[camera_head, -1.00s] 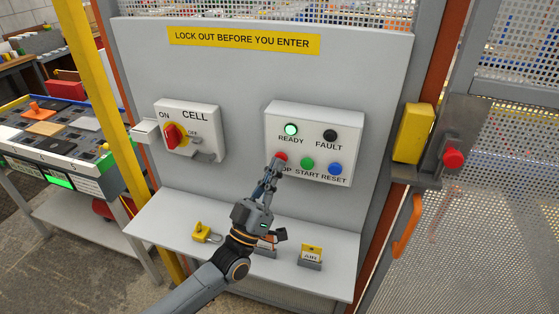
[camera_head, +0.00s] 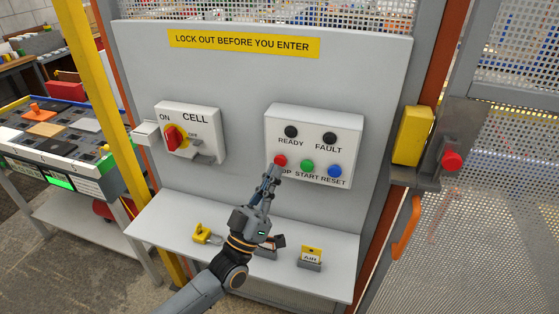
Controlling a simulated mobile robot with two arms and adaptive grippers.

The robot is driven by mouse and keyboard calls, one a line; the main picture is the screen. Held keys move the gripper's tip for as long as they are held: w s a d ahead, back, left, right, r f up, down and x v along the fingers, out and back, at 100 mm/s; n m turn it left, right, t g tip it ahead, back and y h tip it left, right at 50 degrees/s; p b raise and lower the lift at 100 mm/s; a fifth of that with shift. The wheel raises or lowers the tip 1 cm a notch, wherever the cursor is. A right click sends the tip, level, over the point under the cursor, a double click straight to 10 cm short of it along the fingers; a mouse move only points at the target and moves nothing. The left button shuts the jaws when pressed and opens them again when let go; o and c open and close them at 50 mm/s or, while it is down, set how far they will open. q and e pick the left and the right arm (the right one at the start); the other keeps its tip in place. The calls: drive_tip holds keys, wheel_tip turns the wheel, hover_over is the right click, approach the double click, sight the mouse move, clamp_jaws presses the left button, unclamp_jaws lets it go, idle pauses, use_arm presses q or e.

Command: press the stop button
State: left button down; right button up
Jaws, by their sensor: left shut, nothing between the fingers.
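The red stop button (camera_head: 280,160) sits at the lower left of the white control box (camera_head: 315,119) on the grey panel. Its label is partly hidden by my left gripper (camera_head: 272,172). My left gripper is shut and empty, its fingertips just below the red button. I cannot tell whether they touch it. The green start button (camera_head: 307,165) and the blue reset button (camera_head: 335,171) are to its right. The ready lamp (camera_head: 291,131) and the fault lamp (camera_head: 329,138) above are both dark. My right gripper is not in view.
A shelf (camera_head: 170,222) below the panel holds a yellow padlock (camera_head: 203,233) and a yellow-topped tag block (camera_head: 311,257). A red rotary switch (camera_head: 174,138) is at left. A yellow gate box (camera_head: 413,135) with a red knob (camera_head: 452,161) stands at right.

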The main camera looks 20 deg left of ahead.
use_arm(q)
drive_tip(key=s+p, duration=0.2)
drive_tip(key=s, duration=0.3)
drive_tip(key=shift+a, duration=0.1)
idle(0.4)
idle(0.6)
